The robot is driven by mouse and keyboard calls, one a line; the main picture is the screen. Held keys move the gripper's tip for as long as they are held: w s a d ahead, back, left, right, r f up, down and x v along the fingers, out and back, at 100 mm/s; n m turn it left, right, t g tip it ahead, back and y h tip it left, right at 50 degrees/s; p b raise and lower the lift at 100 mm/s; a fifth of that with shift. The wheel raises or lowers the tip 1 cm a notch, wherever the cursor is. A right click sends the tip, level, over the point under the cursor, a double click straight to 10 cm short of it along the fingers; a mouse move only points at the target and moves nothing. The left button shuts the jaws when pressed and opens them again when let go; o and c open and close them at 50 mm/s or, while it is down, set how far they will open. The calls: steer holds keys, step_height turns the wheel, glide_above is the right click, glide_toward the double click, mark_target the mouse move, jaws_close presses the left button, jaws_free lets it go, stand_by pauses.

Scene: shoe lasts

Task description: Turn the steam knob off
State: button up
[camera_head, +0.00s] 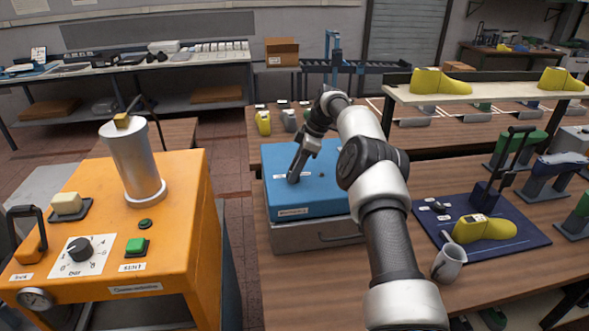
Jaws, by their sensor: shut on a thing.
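My gripper (293,179) points down at the left part of the top of a blue box (335,190). It is shut on a small control there, which I take to be the steam knob. The fingers hide this knob, so its turn angle cannot be seen. Small white labels and a small dark dot lie on the blue top near the fingers; the labels are too small to read. The blue box sits on a grey metal base with a handle, on the wooden table.
An orange machine (180,190) with a black dial (80,249), a green button (135,246) and a metal cylinder (132,160) stands at left. At right, a dark blue mat (520,235) bears a yellow last (484,229).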

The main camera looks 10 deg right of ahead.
steer(key=shift+n, duration=0.3)
stand_by(0.4)
steer(key=o, duration=1)
steer(key=shift+o, duration=0.2)
steer(key=shift+r, duration=0.15)
